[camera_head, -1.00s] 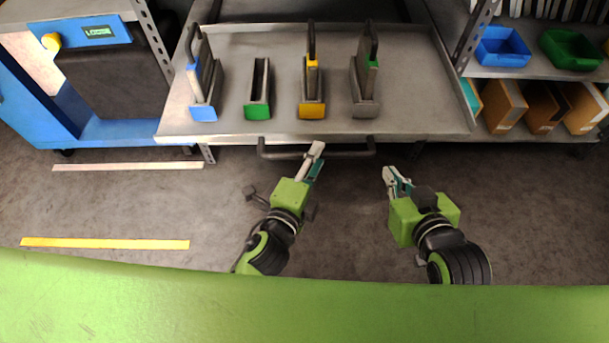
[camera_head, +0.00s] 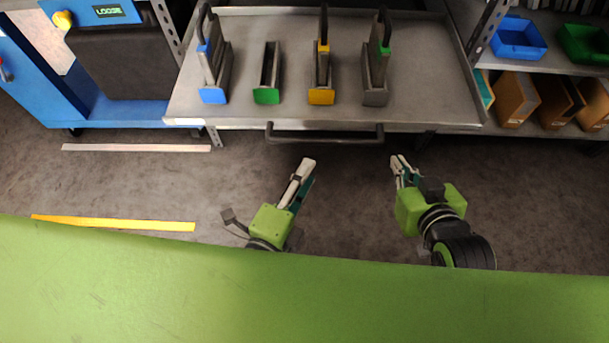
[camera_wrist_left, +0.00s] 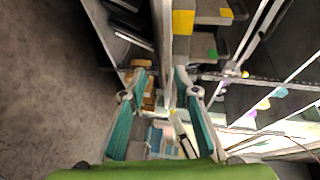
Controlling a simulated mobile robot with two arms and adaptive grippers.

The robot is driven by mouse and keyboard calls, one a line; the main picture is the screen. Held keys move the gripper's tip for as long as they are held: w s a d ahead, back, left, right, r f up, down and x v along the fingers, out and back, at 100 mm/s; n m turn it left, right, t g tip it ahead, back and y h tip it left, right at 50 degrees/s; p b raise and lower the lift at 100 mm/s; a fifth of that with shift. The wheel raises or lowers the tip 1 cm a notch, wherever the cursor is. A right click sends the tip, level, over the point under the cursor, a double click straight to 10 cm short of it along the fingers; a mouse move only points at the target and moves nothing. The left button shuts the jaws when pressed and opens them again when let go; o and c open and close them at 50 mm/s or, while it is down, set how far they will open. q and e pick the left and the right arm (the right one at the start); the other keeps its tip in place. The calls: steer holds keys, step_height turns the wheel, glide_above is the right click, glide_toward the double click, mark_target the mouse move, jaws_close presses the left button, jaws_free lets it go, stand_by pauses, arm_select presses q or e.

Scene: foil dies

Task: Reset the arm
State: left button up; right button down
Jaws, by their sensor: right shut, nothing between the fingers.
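My left gripper (camera_head: 303,178) is in front of the cart's handle, above the floor. In the left wrist view its two fingers (camera_wrist_left: 161,78) stand apart with nothing held between them. My right gripper (camera_head: 402,170) is to the right, also short of the cart, with its fingers shut and empty. Both arms reach out past a green surface at the bottom of the head view, which hides part of the left arm.
A grey metal cart (camera_head: 430,110) with a dark handle (camera_head: 325,138) carries slotted holders with blue, green, yellow and grey fronts. A blue cabinet (camera_head: 130,108) stands left. A shelf at right holds a blue bin (camera_head: 518,38) and brown boxes.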

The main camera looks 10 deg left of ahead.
stand_by(0.3)
